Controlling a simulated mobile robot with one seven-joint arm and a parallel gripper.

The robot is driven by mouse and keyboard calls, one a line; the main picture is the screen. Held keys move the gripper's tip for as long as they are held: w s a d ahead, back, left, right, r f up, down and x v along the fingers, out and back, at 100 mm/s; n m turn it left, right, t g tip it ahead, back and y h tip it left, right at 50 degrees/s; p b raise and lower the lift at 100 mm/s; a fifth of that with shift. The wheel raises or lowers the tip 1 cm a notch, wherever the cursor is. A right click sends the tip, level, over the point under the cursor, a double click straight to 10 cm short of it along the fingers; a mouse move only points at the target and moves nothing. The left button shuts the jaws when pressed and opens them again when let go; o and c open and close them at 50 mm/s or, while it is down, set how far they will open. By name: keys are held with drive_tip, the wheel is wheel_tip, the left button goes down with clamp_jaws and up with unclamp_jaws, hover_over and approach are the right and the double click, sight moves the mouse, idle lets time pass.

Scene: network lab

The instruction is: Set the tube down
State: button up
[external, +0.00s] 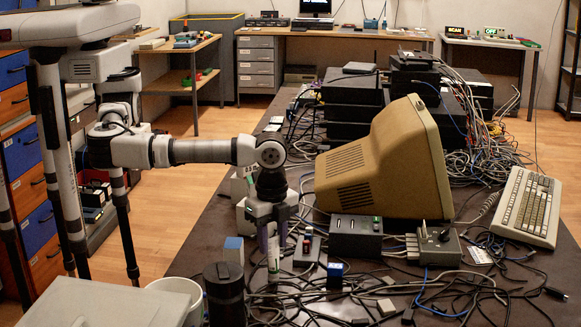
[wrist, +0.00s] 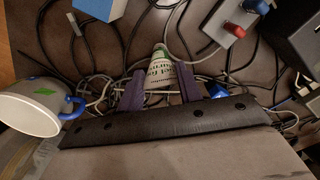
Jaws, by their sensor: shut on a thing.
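The tube (external: 274,255) is white with a green band and stands upright, low over the cable-strewn dark table (external: 215,262). My gripper (external: 268,232) is shut on it from above, with a purple finger on either side. In the wrist view the tube (wrist: 160,68) shows printed lettering and sits between the two fingers (wrist: 160,84). I cannot tell whether its lower end touches the table or the cables.
A box with red and blue knobs (wrist: 233,25) is close by. A blue-and-white block (external: 233,250), a dark cylinder (external: 224,290) and a white mug with a blue handle (wrist: 30,108) are near. A beige monitor (external: 385,165) stands behind to the right. Loose cables cover the table.

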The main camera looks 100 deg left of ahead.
drive_tip(key=shift+f, duration=0.1)
drive_tip(key=shift+f, duration=0.15)
drive_tip(key=o, duration=1.2)
wheel_tip(320, 180, up, 12)
drive_tip(key=shift+r+b, duration=0.2)
drive_tip(key=shift+b, duration=0.75)
